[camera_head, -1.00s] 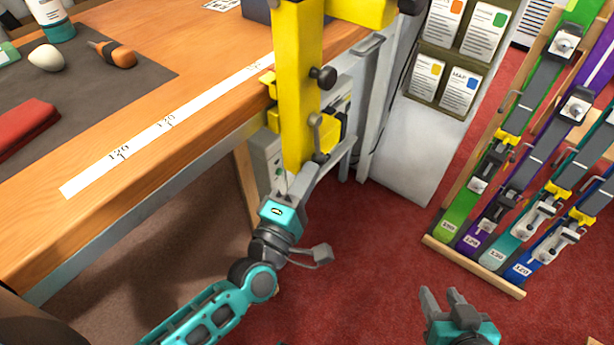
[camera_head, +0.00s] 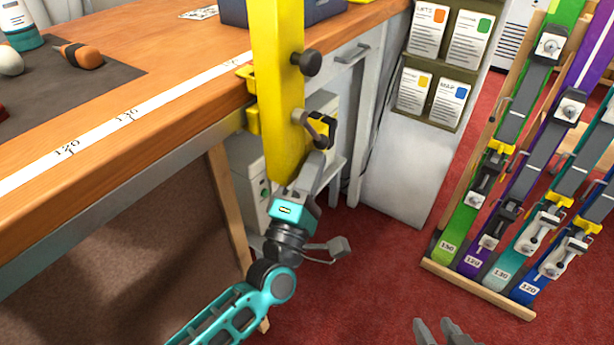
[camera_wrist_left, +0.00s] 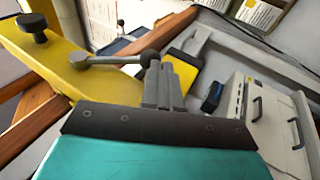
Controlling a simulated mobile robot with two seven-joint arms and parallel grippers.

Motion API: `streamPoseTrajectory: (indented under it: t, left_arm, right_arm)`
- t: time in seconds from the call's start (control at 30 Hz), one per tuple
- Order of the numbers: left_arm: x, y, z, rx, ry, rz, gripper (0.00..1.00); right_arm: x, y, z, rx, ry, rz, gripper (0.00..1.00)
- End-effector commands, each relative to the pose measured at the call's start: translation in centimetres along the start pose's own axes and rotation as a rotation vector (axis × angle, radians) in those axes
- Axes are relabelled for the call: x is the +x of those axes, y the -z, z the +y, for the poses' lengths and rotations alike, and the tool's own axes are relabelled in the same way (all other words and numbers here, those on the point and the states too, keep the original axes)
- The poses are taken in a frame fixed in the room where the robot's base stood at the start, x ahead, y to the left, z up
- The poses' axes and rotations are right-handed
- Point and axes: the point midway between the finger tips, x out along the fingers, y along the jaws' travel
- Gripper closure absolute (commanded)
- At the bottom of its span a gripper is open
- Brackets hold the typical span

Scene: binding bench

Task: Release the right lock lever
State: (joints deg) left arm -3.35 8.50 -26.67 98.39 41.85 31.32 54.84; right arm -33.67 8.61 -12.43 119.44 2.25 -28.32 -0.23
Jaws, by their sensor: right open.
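The lock lever (camera_head: 318,127) is a dark grey arm on the lower part of a yellow upright (camera_head: 278,90) at the bench edge. In the left wrist view the lever (camera_wrist_left: 112,60) runs from the yellow upright to a round knob (camera_wrist_left: 150,57). My left gripper (camera_head: 316,163) is just below the lever; its fingers (camera_wrist_left: 163,82) are close together at the knob. Whether they touch the knob is hard to tell. My right gripper (camera_head: 434,328) is open and empty, low over the floor at the bottom edge, mostly out of frame.
A dark round knob (camera_head: 307,62) sits higher on the upright. The wooden bench (camera_head: 110,150) fills the left. A drawer cabinet (camera_wrist_left: 265,110) stands behind the lever. A rack of skis (camera_head: 490,220) stands at the right, with clear red floor (camera_head: 385,260) between.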

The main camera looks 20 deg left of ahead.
Motion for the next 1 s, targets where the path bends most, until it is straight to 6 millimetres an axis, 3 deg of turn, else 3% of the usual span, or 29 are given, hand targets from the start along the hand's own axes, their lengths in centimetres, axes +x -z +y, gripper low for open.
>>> streamPoseTrajectory:
  t: [0.37,1.0]
  left_arm:
    - [1.0,-0.2,-0.3,0.000,0.001,0.000,1.00]
    - [0.7,-0.3,-1.1,0.001,0.002,0.000,1.00]
  right_arm:
    - [0.0,0.1,-0.2,0.008,0.001,0.002,0.57]
    - [0.4,-0.9,0.0,-0.004,0.002,-0.010,0.57]
